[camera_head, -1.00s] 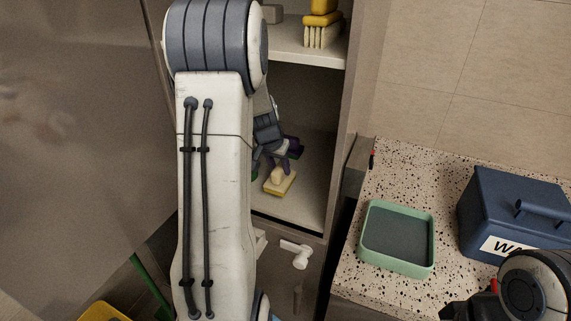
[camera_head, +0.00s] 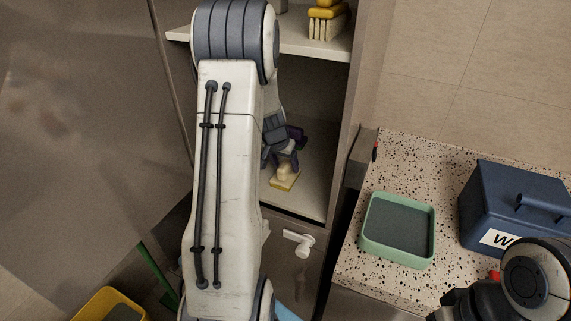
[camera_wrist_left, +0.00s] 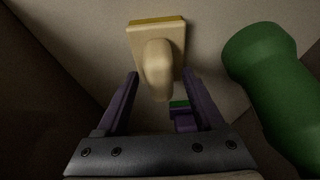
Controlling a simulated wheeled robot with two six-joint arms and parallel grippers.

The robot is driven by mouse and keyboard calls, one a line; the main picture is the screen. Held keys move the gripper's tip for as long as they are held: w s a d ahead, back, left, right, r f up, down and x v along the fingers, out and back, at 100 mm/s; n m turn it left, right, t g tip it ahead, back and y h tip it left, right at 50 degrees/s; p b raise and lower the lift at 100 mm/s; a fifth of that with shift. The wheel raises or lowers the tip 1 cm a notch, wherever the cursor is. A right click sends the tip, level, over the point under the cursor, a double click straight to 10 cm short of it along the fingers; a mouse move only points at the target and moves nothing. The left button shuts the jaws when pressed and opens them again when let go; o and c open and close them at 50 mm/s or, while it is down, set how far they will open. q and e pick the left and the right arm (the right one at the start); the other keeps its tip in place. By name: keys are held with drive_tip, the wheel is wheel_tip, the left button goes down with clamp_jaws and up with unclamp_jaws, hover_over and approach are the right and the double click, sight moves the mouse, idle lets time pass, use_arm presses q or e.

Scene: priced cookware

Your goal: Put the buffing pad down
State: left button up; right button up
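The buffing pad, a cream block with a rounded knob and a yellow underside (camera_head: 285,180), sits on the floor of the open cupboard. In the left wrist view the buffing pad (camera_wrist_left: 155,42) lies just past the fingertips, its knob pointing back between them. My left gripper (camera_head: 279,160) reaches into the cupboard above the pad. In the left wrist view the left gripper (camera_wrist_left: 160,76) is open, with gaps visible on both sides of the knob. Of my right arm, only a link shows at the lower right; its fingers are not visible.
A green cylindrical item (camera_wrist_left: 265,60) stands close to the right finger. A small purple and green item (camera_wrist_left: 183,115) lies behind the knob. A yellow brush (camera_head: 326,22) is on the shelf above. A green tray (camera_head: 398,230) and a blue box (camera_head: 510,210) stand on the speckled counter.

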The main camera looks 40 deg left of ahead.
use_arm(q)
drive_tip(key=v, duration=1.2)
drive_tip(key=shift+b, duration=0.4)
